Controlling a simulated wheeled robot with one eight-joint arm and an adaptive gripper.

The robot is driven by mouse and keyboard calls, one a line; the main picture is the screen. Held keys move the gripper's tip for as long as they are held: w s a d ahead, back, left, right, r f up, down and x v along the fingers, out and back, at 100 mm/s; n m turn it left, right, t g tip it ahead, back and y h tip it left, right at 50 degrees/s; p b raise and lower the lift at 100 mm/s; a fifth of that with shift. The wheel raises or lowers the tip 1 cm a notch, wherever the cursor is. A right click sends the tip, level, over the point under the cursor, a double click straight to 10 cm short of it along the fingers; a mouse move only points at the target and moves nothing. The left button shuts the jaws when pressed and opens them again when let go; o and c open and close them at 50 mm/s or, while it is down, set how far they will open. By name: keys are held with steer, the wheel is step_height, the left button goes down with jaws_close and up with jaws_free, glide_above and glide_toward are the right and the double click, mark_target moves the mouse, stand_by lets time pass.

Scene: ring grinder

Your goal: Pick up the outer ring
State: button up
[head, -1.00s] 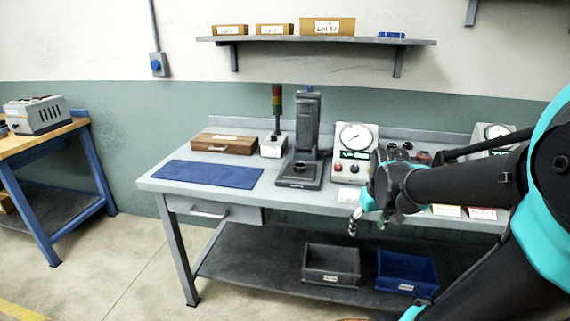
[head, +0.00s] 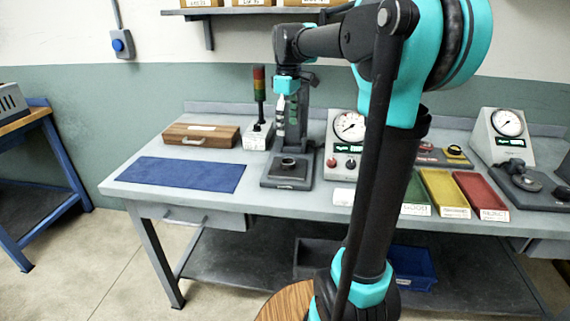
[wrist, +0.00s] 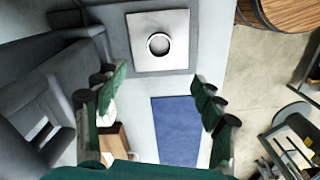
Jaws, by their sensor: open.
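The outer ring, a small dark ring (head: 288,162), sits on the base of the grey press stand (head: 287,183). In the wrist view the ring (wrist: 159,44) lies on a light square plate (wrist: 177,61), with a bright rim and pale centre. My gripper (head: 281,122) hangs in front of the press column, above the ring and apart from it. In the wrist view my gripper (wrist: 153,74) has its green fingers spread wide with nothing between them. The ring appears beyond the fingertips, near the top of the picture.
A blue mat (head: 182,174) and wooden case (head: 200,134) lie left of the press; a signal tower (head: 259,100) stands close by. A gauge box (head: 346,135) stands right. Coloured trays (head: 443,192) lie further right, partly behind my arm. A shelf (head: 235,13) is above.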

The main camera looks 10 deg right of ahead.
mark_target(288, 158)
step_height(288, 158, down, 13)
steer(key=shift+d+f, duration=0.1)
stand_by(0.5)
steer(key=c, duration=1.4)
steer(key=shift+r, duration=0.2)
steer(key=shift+c, duration=0.2)
